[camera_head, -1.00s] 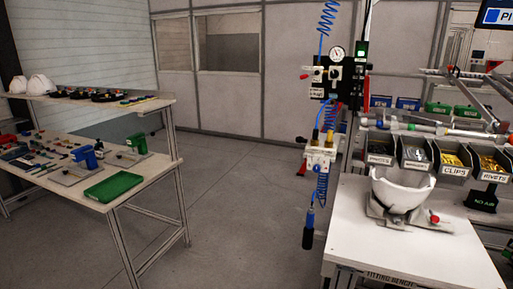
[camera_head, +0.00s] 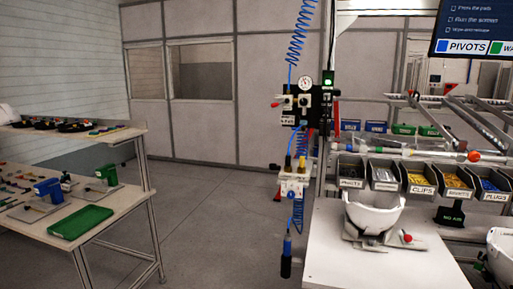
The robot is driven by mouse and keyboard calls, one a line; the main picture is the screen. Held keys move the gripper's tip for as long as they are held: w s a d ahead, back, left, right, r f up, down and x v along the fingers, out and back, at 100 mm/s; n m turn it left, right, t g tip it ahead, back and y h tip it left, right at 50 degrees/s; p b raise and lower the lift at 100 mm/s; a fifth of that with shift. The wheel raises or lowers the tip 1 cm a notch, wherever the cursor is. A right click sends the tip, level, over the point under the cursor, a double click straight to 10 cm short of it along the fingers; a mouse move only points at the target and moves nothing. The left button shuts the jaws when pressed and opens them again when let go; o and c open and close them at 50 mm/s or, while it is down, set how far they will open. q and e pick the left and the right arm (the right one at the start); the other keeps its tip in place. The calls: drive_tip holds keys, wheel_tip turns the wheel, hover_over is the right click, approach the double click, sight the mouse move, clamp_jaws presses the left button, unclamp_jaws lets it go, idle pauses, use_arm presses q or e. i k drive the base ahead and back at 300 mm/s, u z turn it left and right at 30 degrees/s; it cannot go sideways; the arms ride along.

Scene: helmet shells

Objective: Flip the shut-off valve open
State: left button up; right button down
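A black air panel (camera_head: 301,105) hangs on a post right of the picture's middle. It carries a round pressure gauge (camera_head: 302,83) and pale fittings. A small red handle (camera_head: 275,105) sticks out from its left side and looks like the shut-off valve; it is too small to tell its setting. A blue coiled hose (camera_head: 296,46) rises above the panel. A lower pale manifold (camera_head: 293,186) hangs below it, with a dark-handled tool (camera_head: 286,262) on a hose underneath. Neither of my grippers is in view.
A white bench (camera_head: 335,255) at the right holds a helmet shell (camera_head: 374,216) in a fixture, with parts bins (camera_head: 421,179) behind. A small black sign (camera_head: 449,216) reads "NO AIR". A table with a green tray (camera_head: 80,222) stands left. Floor (camera_head: 215,225) between is clear.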

sight(286, 100)
drive_tip(key=z, duration=0.1)
drive_tip(key=k, duration=0.45)
drive_tip(key=u, duration=1.15)
drive_tip(key=i, duration=1.8)
drive_tip(key=z, duration=0.75)
